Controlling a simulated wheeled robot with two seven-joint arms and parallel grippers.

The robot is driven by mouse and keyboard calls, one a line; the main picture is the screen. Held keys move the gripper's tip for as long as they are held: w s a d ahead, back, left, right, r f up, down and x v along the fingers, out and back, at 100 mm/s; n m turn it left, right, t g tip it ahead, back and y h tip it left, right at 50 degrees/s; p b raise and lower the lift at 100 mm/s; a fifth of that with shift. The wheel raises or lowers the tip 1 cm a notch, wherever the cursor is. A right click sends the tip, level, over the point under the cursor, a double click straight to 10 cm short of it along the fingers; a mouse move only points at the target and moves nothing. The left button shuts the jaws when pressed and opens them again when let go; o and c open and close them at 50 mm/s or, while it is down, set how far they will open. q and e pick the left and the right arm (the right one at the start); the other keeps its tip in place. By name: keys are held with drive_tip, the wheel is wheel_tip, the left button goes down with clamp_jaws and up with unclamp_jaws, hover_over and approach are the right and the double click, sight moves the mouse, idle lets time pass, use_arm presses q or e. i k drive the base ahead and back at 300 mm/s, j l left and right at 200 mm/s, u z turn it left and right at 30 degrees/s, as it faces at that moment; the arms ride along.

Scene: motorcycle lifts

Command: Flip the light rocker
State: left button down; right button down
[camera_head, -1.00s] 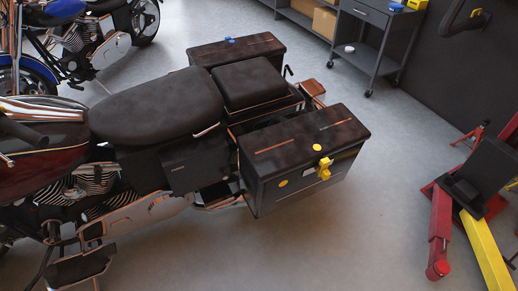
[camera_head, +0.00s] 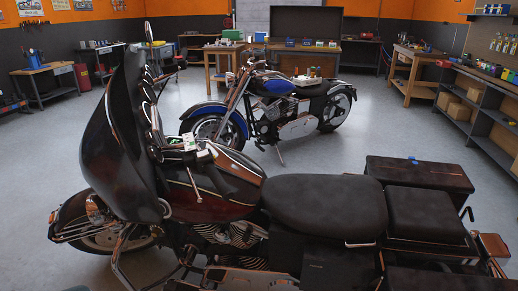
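No light rocker can be made out at this size. A large dark red and black touring motorcycle (camera_head: 215,190) fills the foreground, with a tall black fairing (camera_head: 118,140) at the left. Its handlebar area (camera_head: 188,142) shows small white and green details behind the fairing, too small to identify. The long black seat (camera_head: 325,208) runs to the right toward the black rear cases (camera_head: 420,172). Neither of my grippers is in view, so their state is hidden.
A blue motorcycle (camera_head: 285,105) stands behind on the grey floor. Workbenches (camera_head: 45,72) and a wooden table (camera_head: 222,62) line the back. Shelving (camera_head: 482,105) stands at the right. Open floor (camera_head: 50,150) lies left of the fairing and between the motorcycles.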

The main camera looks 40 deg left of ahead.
sight(205, 153)
drive_tip(key=u, duration=1.9)
drive_tip(key=k+l, duration=0.7)
